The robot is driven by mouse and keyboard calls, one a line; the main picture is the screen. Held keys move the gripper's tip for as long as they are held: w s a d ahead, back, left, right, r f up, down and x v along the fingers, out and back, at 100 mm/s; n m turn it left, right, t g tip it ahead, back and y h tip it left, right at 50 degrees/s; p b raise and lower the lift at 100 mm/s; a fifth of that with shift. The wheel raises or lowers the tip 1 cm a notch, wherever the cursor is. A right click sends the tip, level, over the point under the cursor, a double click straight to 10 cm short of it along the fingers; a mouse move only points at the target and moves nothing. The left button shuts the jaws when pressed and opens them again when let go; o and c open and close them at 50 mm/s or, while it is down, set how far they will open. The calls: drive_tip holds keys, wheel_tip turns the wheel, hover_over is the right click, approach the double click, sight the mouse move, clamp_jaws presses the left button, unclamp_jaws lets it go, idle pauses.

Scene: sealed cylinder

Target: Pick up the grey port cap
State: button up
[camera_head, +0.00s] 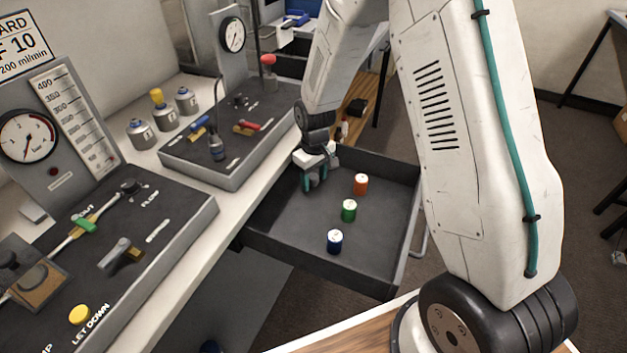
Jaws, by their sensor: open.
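My gripper (315,181) points down over the left back part of an open dark drawer (290,232). Its teal-tipped fingers are apart, and I see nothing between them. I cannot make out a grey port cap for certain; the gripper and wrist hide part of the drawer floor. The gripper appears clear of all three.
The bench (190,250) with gauge panels (115,235) borders the drawer on the left. Several small grey canisters (139,134) stand on the bench at the back left, one with a yellow top. The drawer's front left floor is bare. Its raised walls surround the cylinders.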

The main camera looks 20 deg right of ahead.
sight(315, 178)
clamp_jaws()
drive_tip(key=shift+r, duration=0.4)
drive_tip(key=r, duration=0.3)
drive_tip(key=shift+s+a, duration=0.1)
drive_tip(key=shift+s, duration=0.2)
drive_tip(key=s+a, duration=0.1)
drive_tip(key=s, duration=0.4)
drive_tip(key=s+a, duration=0.1)
drive_tip(key=s, duration=0.4)
drive_tip(key=s+a+r, duration=0.1)
drive_tip(key=s, duration=0.4)
drive_tip(key=shift+a+r, duration=0.1)
drive_tip(key=shift+a, duration=0.3)
